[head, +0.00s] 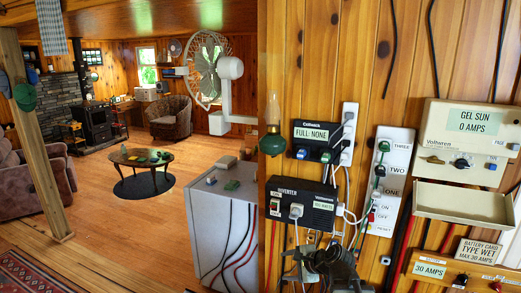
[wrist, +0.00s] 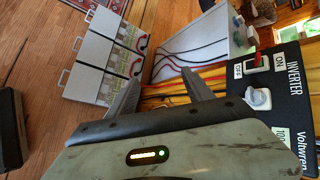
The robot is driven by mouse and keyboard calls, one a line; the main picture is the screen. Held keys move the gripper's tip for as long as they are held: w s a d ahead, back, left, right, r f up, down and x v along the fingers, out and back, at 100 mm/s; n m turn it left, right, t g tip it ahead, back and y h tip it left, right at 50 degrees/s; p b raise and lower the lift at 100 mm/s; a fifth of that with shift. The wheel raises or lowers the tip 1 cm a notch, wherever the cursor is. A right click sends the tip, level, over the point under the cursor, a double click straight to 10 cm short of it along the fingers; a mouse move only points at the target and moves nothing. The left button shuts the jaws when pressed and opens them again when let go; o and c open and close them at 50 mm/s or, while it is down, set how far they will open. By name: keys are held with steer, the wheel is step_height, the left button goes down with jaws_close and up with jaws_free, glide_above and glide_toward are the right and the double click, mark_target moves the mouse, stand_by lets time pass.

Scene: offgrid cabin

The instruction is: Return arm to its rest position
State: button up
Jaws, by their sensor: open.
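My gripper (wrist: 160,79) shows in the wrist view with its two grey fingers spread apart. Nothing is between them. The fingers point toward the floor, the white batteries (wrist: 105,45) and the grey cabinet (wrist: 205,45). In the head view a dark part of my arm rises at the bottom centre, in front of the wall below the inverter (head: 302,204). The fingers cannot be made out there. In the wrist view the inverter (wrist: 268,120) is close on the right of my gripper, with a white plug in it. I see no contact between them.
A charger (head: 318,140), a power strip (head: 391,165) and the Voltwren controller (head: 470,140) hang on the wall. Red and black cables run near my arm. The grey cabinet (head: 222,215) stands left of the wall. Open wooden floor (head: 130,235) lies further left, around a round table (head: 140,160).

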steer(key=s+a+f+n+g+h+b, duration=0.1)
steer(key=s+a+f+n+g, duration=0.15)
steer(key=s+f+n, duration=0.35)
steer(key=s+d+f+n+g+h, duration=0.4)
steer(key=s+d+n, duration=0.3)
steer(key=d+n, duration=0.2)
steer(key=shift+s+d+g+h+p, duration=0.3)
steer(key=shift+d+g+h, duration=0.15)
steer(key=shift+h, duration=0.25)
steer(key=shift+c, duration=0.3)
stand_by(0.4)
